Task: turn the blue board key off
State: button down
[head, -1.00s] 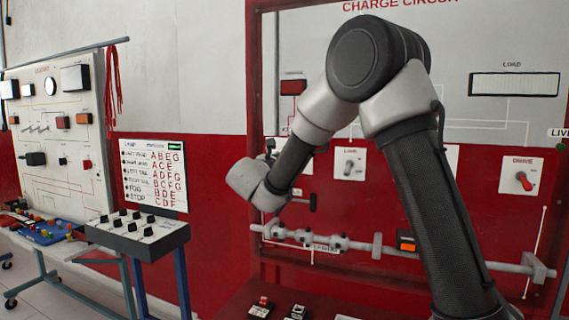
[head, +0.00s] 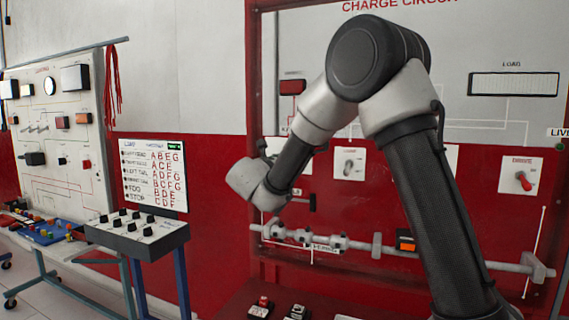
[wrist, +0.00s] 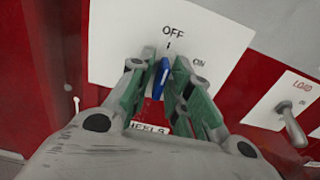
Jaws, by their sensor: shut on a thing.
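The blue key (wrist: 160,84) sits on a white plate (wrist: 118,30) printed OFF at the top and ON to the right. Its upper end points up toward the tick under OFF, with a slight tilt. My gripper (wrist: 161,76) is shut on the key, with a green pad on each side of it.
A grey toggle on the LOAD plate (wrist: 290,122) stands close by on the right in the wrist view. In the head view a red key (head: 522,181) is further right on the board. A horizontal rod (head: 376,246) runs below.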

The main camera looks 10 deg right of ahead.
jog(key=c, duration=1.6)
grip_release()
jog(key=shift+s, duration=0.1)
jog(key=v, duration=1.2)
